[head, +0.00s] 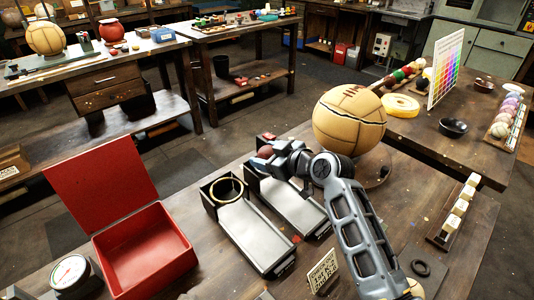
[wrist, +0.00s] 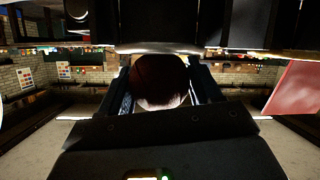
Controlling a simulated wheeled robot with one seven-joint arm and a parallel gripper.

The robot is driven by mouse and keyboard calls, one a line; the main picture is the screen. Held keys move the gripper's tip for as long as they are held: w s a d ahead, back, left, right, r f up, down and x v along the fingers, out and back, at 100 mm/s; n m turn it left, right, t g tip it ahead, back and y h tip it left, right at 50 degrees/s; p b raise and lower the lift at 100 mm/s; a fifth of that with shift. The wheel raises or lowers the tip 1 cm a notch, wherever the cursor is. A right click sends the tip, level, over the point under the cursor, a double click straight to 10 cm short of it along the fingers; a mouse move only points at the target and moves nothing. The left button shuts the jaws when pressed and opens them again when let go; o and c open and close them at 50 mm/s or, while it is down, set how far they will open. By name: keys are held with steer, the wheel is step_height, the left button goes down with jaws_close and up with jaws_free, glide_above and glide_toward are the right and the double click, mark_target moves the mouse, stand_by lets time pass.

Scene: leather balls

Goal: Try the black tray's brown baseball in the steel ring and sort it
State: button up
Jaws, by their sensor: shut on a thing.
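My gripper (head: 264,153) is shut on a dark reddish-brown ball (head: 266,151), held above the back end of the right-hand black-framed chute. The ball also shows in the wrist view (wrist: 160,80) between the two fingers; its stitching is too dark to see. The ring (head: 228,190), brassy in this light, sits at the back of the left-hand black-framed chute (head: 256,238), left of and apart from the ball. The right-hand chute (head: 291,208) is partly hidden by my arm. I cannot tell which part is the black tray.
An open red box (head: 146,254) stands at left with its lid raised, beside a round dial (head: 70,272). A large cracked tan ball (head: 349,120) stands behind my arm. A small sign (head: 322,269) and a rack of pale blocks (head: 457,212) stand at right.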

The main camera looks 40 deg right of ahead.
mark_target(267, 147)
steer(key=o, duration=1.2)
steer(key=shift+c, duration=0.2)
step_height(267, 147, up, 5)
steer(key=p, duration=0.3)
steer(key=shift+r+p, duration=0.4)
steer(key=shift+r, duration=1.6)
